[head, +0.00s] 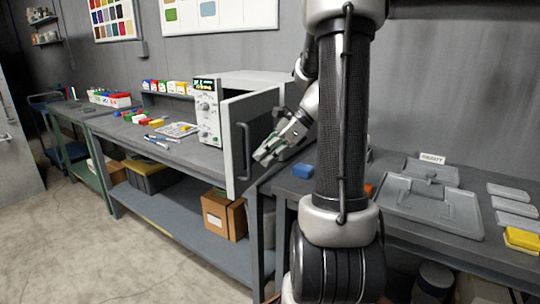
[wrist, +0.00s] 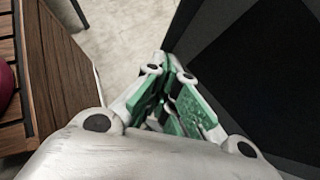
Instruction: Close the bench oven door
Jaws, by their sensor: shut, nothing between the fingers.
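The bench oven (head: 255,78) is a pale box on the long workbench, with a control panel (head: 207,115) on its front left. Its grey door (head: 232,150) stands open, swung out past the bench's front edge, and a dark upright handle (head: 244,148) shows on it. My gripper (head: 261,157) is just right of the handle in the head view, overlapping the door; I cannot tell whether it touches. In the wrist view my gripper (wrist: 168,82) has its green-padded fingers together and empty. My arm hides part of the oven's right side.
A dark flat surface (wrist: 265,75) fills the wrist view's right side, and wooden slats (wrist: 65,65) its left. The right bench holds a blue block (head: 302,171), a grey lidded case (head: 430,205) and a yellow block (head: 522,239). Open floor (head: 150,255) lies front left.

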